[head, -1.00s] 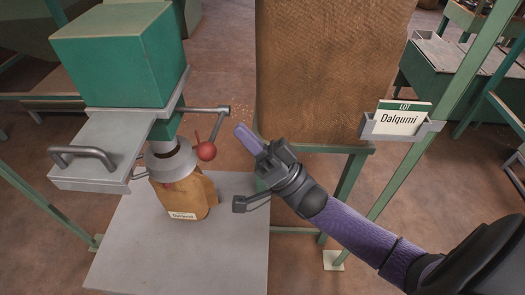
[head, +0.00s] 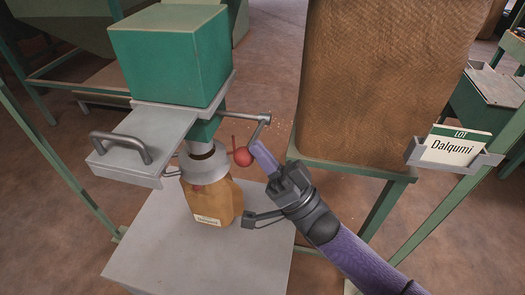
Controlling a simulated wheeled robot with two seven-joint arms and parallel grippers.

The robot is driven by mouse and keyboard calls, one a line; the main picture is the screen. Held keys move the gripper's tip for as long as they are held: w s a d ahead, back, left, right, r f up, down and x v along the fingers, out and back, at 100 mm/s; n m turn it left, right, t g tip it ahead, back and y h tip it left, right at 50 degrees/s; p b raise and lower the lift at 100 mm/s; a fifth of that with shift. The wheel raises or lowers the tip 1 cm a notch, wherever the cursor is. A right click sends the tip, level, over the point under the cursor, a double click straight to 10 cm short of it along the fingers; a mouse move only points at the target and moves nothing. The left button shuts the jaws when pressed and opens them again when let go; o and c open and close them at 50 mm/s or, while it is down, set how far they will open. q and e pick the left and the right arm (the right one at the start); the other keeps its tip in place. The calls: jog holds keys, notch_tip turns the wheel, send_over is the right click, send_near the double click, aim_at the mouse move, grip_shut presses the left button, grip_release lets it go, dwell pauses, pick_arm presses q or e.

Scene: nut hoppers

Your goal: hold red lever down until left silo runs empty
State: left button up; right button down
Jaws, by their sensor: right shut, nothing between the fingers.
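The red lever knob (head: 243,157) sits at the right of the spout, below the green left silo (head: 169,57). A grey crank arm (head: 254,116) reaches out from the silo's frame just above it. My right gripper (head: 257,151) is shut and empty, its fingertips just right of the red knob and below the crank's end. I cannot tell whether they touch either. Under the spout, a brown paper bag (head: 212,200) with a label stands upright. The silo's inside is hidden, so its fill cannot be seen. My left gripper is not in view.
The grey table (head: 165,250) carries the bag. A grey slide plate with a handle (head: 122,146) juts out left of the silo. A large brown sack (head: 385,80) stands behind on a green frame. A "LOT Dalqumi" card (head: 456,146) sits in a holder at right.

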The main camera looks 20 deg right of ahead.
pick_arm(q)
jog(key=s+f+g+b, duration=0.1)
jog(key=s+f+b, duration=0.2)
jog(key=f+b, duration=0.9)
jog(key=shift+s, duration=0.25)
pick_arm(e)
notch_tip(320, 180, down, 10)
jog(key=n+g+y, duration=0.9)
jog(key=n+g, duration=0.4)
jog(key=n, duration=0.3)
jog(key=shift+r+n, duration=0.15)
jog(key=shift+n, duration=0.25)
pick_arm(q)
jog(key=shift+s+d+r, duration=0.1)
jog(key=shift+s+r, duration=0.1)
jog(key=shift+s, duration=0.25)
pick_arm(e)
jog(key=shift+g+y, duration=0.3)
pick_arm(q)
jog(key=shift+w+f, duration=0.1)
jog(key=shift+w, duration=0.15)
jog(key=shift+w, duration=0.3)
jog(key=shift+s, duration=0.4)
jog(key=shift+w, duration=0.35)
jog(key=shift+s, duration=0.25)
